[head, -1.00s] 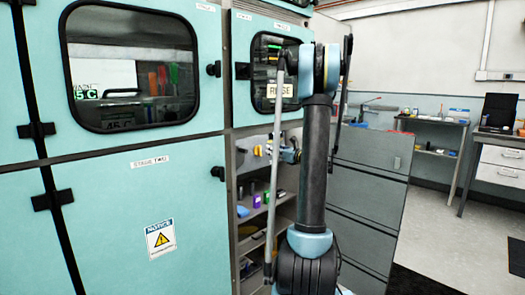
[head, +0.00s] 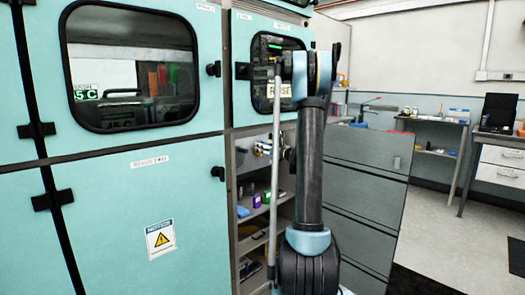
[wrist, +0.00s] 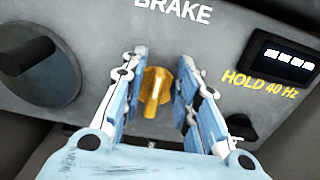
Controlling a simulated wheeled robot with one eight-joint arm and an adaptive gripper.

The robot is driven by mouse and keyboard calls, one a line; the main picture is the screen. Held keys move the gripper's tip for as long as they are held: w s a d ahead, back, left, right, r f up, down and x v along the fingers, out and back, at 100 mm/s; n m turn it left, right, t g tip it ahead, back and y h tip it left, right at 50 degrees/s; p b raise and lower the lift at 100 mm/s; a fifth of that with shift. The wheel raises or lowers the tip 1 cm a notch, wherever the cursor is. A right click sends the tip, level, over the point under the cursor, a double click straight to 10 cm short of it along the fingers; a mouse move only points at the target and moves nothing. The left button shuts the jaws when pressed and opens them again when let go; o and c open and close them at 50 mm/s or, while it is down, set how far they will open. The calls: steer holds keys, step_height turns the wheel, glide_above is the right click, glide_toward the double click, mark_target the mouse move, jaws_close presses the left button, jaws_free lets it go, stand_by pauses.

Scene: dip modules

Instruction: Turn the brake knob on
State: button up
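The brake knob (wrist: 156,90) is a small yellow-orange knob on a grey panel (wrist: 215,35), under the white word BRAKE in the wrist view. Its handle points down and slightly left in that view. My gripper (wrist: 157,85) is open, with one finger on each side of the knob and a visible gap at both sides. The fingers are level with the knob in the picture; whether they touch the panel I cannot tell. In the head view my arm hides most of the panel and the knob.
A large dark round knob (wrist: 24,52) is at the panel's left. A lit display (wrist: 286,62) with yellow HOLD 40 Hz lettering is at the right. In the head view, teal cabinets (head: 130,220) stand left, a grey drawer unit (head: 365,205) right, with open floor beyond.

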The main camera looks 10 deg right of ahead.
jaws_close()
steer(key=shift+n, duration=0.3)
steer(key=shift+s+a+f+n, duration=0.35)
steer(key=shift+f+n, duration=0.1)
steer(key=shift+n, duration=2.4)
steer(key=shift+s+a+f+n, duration=0.25)
steer(key=shift+f+n, duration=0.2)
steer(key=shift+n, duration=2.45)
steer(key=shift+s+a+f+n, duration=0.25)
steer(key=shift+a+f+n, duration=0.2)
steer(key=shift+n, duration=2.4)
